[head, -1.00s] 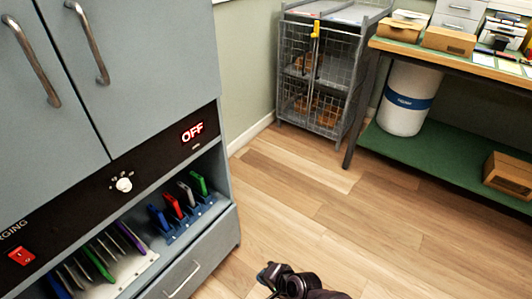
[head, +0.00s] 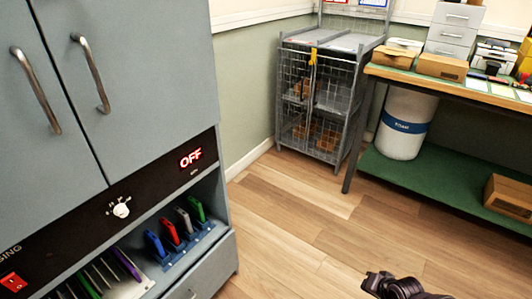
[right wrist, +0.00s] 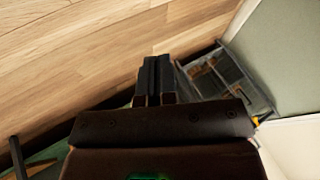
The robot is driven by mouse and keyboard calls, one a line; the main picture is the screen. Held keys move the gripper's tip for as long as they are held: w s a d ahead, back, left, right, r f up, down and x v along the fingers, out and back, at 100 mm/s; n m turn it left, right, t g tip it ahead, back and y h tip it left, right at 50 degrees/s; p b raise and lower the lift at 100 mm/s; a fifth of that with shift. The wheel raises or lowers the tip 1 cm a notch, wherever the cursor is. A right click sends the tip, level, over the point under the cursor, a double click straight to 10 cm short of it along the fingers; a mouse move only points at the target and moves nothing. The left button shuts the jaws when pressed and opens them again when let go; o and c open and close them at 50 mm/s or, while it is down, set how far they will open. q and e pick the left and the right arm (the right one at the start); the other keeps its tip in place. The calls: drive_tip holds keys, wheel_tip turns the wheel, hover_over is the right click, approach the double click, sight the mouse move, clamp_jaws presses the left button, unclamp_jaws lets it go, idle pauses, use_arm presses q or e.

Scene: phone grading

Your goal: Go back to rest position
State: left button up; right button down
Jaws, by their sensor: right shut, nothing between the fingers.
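My right gripper (head: 378,282) shows at the bottom of the head view, dark, above the wood floor and apart from everything around it. In the right wrist view its two fingers (right wrist: 154,80) are together with nothing between them. My left gripper is not in either view.
A grey charging cabinet (head: 130,80) with a lit OFF display (head: 190,157) and several phones in its slots fills the left. A wire cage (head: 322,100) stands at the back. A workbench (head: 450,85) with boxes on top and a white drum (head: 405,115) below is at right. The floor (head: 290,225) between is clear.

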drive_tip(key=s+n, duration=0.3)
drive_tip(key=s, duration=0.8)
drive_tip(key=s+r+n+t, duration=0.1)
drive_tip(key=s+r+n, duration=0.35)
drive_tip(key=s, duration=0.45)
drive_tip(key=s+r+n+t, duration=0.1)
drive_tip(key=s+r+n, duration=0.3)
drive_tip(key=s, duration=0.5)
drive_tip(key=s+r+n+h, duration=0.1)
drive_tip(key=s+r+n, duration=0.1)
drive_tip(key=s+r, duration=0.65)
drive_tip(key=shift+w+a+r+m+t+h, duration=0.7)
drive_tip(key=shift+w+a+m, duration=0.8)
drive_tip(key=shift+a+m, duration=0.85)
use_arm(q)
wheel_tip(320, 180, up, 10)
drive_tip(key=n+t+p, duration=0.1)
drive_tip(key=p, duration=1.3)
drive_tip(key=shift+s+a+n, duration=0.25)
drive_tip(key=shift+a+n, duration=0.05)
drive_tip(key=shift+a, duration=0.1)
use_arm(e)
wheel_tip(320, 180, up, 10)
drive_tip(key=m+t, duration=0.1)
drive_tip(key=shift+s+d+m, duration=0.15)
drive_tip(key=shift+d+m, duration=0.25)
drive_tip(key=shift+d, duration=0.05)
